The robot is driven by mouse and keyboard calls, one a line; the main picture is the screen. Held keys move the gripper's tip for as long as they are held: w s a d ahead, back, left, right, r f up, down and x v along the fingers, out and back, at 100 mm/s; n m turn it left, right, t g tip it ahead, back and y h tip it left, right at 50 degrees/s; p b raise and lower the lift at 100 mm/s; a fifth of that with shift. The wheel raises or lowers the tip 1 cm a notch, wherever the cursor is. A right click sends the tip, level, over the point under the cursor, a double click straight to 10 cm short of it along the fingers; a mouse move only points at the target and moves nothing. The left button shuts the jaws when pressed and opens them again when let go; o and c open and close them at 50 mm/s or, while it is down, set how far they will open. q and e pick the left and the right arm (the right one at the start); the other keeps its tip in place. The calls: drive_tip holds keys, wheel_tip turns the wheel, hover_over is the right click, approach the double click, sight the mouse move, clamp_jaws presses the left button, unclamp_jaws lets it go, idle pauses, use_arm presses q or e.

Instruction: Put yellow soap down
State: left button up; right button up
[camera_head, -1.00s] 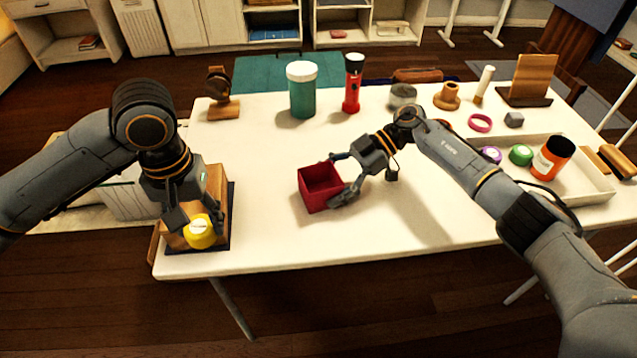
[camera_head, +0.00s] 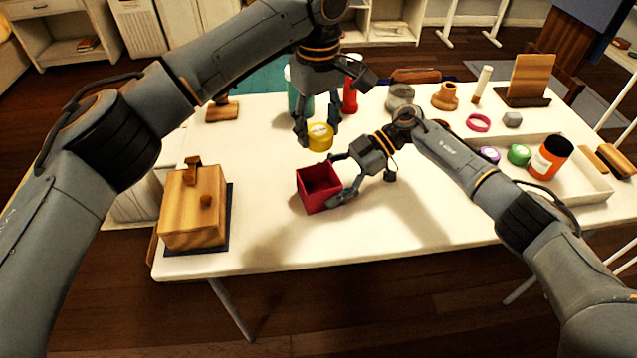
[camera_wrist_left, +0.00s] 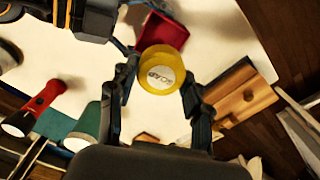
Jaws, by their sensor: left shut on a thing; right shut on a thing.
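The yellow soap (camera_head: 320,137) is a round piece with a pale label on its top. My left gripper (camera_head: 318,128) is shut on it and holds it above the table, behind the red box. In the left wrist view the soap (camera_wrist_left: 161,71) sits between the fingers of my left gripper (camera_wrist_left: 158,84), and its label reads SOAP. My right gripper (camera_head: 338,177) is shut on the right side of the small open red box (camera_head: 318,188). The box also shows in the left wrist view (camera_wrist_left: 163,33), partly hidden by the soap.
A wooden box (camera_head: 190,215) stands on a dark mat at the table's left. A teal container (camera_head: 294,100) and a red flashlight (camera_head: 350,98) stand behind my left gripper. A white tray (camera_head: 597,190) holds several items at right. The table (camera_head: 255,160) left of the red box is clear.

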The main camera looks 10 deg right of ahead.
sight(318, 129)
use_arm(q)
wheel_tip(318, 129, down, 9)
use_arm(e)
drive_tip(key=shift+f, duration=0.1)
idle(0.3)
use_arm(q)
drive_tip(key=shift+f, duration=0.55)
drive_tip(key=o, duration=1.1)
drive_tip(key=shift+o, duration=0.2)
wheel_tip(318, 129, up, 13)
drive_tip(key=shift+r, duration=0.15)
